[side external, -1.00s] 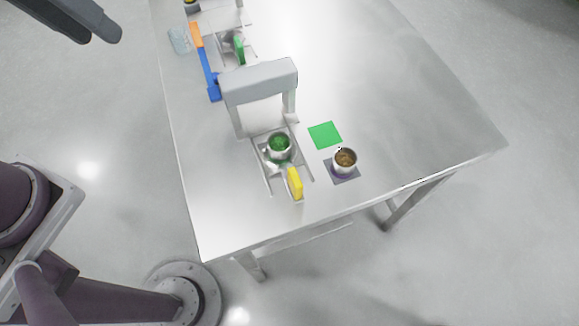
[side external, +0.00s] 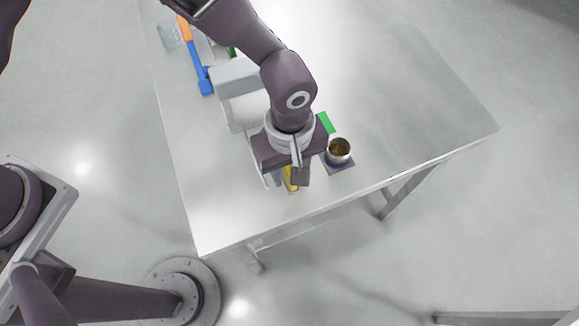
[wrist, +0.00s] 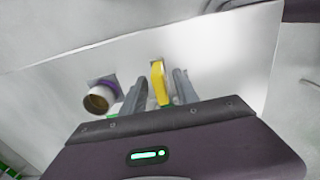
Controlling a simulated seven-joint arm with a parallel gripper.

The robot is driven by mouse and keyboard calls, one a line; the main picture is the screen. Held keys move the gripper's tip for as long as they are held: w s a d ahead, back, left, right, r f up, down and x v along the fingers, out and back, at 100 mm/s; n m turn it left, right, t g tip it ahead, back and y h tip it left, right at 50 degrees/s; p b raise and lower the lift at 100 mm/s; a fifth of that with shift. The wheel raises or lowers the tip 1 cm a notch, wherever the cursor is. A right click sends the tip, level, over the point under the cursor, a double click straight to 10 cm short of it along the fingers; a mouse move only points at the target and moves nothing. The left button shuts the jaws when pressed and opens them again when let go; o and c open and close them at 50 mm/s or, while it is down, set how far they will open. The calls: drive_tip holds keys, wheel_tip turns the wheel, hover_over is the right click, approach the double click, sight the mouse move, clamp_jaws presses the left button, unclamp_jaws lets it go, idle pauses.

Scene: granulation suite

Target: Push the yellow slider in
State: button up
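The yellow slider (side external: 290,178) is an upright yellow piece at the table's front, partly hidden by my gripper in the side view. In the wrist view the yellow slider (wrist: 160,80) shows between my two grey fingers. My gripper (side external: 286,178) is over it, pointing down. In the wrist view my gripper (wrist: 160,82) is open, one finger on each side of the slider, with a visible gap at each side. The slider's track and the cup of green material behind it are hidden under my arm.
A grey arch (side external: 237,75) stands behind. A green square (side external: 325,122) is partly hidden. A blue and orange bar (side external: 200,72) lies far left. The table's right (side external: 420,110) is clear.

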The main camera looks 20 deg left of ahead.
drive_tip(key=shift+f, duration=0.2)
clamp_jaws()
drive_tip(key=shift+w+r, duration=0.1)
idle(1.2)
